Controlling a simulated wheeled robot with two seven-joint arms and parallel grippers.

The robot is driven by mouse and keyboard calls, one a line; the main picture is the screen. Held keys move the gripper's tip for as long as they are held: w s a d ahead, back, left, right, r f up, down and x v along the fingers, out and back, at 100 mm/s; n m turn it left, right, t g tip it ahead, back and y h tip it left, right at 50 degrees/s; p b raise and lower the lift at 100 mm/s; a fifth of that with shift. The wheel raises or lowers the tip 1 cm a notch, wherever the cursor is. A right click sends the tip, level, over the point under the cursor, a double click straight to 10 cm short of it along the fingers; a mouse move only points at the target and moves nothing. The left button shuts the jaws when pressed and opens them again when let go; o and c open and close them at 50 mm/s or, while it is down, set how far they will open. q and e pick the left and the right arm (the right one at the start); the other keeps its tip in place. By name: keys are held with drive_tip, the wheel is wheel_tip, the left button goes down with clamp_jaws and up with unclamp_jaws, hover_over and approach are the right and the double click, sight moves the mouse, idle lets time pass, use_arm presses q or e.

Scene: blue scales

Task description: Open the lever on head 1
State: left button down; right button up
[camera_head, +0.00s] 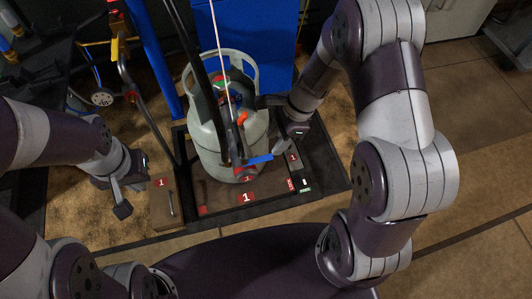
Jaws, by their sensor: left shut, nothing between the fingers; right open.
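A grey gas cylinder (211,150) stands upright on the scale marked 1 (275,186). A blue lever (258,160) sticks out to the right from the head's lower end. My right gripper (273,122) is open at the cylinder's right side. Its lower finger is just above the lever's tip in the picture; I cannot tell whether they touch. My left gripper (122,209) is shut and empty, left of the scale and away from the cylinder.
A brown box marked 1 (164,203) stands between my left gripper and the scale. A blue post (155,55) and a blue cabinet (262,40) stand behind. Another dark rig with hoses (97,97) is at the left. The floor at the right is free.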

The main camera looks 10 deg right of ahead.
sight(264, 158)
drive_tip(key=b+x, duration=0.2)
drive_tip(key=x, duration=0.4)
drive_tip(key=shift+a+f, duration=0.1)
drive_tip(key=shift+f, duration=0.1)
use_arm(q)
wheel_tip(264, 158, down, 3)
use_arm(e)
clamp_jaws()
use_arm(q)
drive_tip(key=shift+r, duration=0.15)
